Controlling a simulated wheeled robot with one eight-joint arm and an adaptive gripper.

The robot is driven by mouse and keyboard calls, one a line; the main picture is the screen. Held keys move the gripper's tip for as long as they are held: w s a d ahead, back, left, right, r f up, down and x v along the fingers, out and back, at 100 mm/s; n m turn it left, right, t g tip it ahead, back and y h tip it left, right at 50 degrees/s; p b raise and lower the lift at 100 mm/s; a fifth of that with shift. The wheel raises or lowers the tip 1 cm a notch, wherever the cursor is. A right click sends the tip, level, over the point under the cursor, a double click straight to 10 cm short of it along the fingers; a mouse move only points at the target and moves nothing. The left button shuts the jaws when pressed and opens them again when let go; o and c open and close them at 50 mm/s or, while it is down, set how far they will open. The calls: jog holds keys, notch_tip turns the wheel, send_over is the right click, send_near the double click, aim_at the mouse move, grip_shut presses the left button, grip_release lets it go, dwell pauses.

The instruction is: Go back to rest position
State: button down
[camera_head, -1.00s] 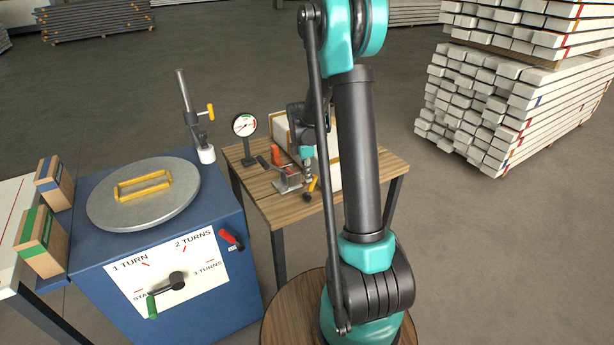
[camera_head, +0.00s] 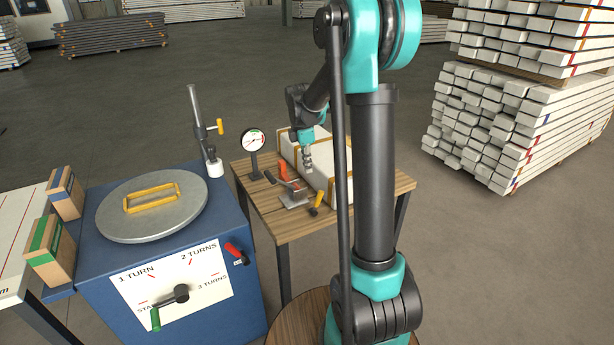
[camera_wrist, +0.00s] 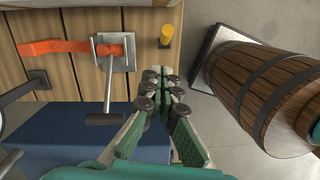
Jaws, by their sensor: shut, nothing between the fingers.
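My gripper (camera_head: 308,166) hangs in the air above the small wooden table (camera_head: 268,221), pointing down. In the wrist view my gripper (camera_wrist: 163,78) has its green-padded fingers closed together with nothing between them. Below it on the table is a metal clamp-like fixture (camera_head: 295,197) with a red handle (camera_head: 283,171). The fixture also shows in the wrist view (camera_wrist: 115,52), with a dark-ended lever. A yellow-handled piece (camera_head: 317,200) stands beside it. My gripper appears apart from all of these.
A blue cabinet (camera_head: 90,262) with a round metal lid (camera_head: 125,222) stands at left. A dial gauge (camera_head: 254,141) and a white box (camera_head: 319,177) are on the table. A wooden barrel (camera_wrist: 262,88) shows in the wrist view. Stacked beams (camera_head: 480,120) stand at right, with open floor nearby.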

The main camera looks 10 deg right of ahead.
jog(key=shift+r, duration=0.25)
jog(key=s+f+m+t, duration=0.2)
jog(key=s+f+m, duration=0.1)
jog(key=s+m, duration=0.6)
jog(key=s+f+m+t+y, duration=0.1)
jog(key=s+f+m+t, duration=0.1)
jog(key=s+m, duration=0.8)
jog(key=s+f, duration=0.1)
jog(key=s, duration=0.7)
jog(key=shift+d, duration=0.3)
jog(key=shift+s, duration=0.1)
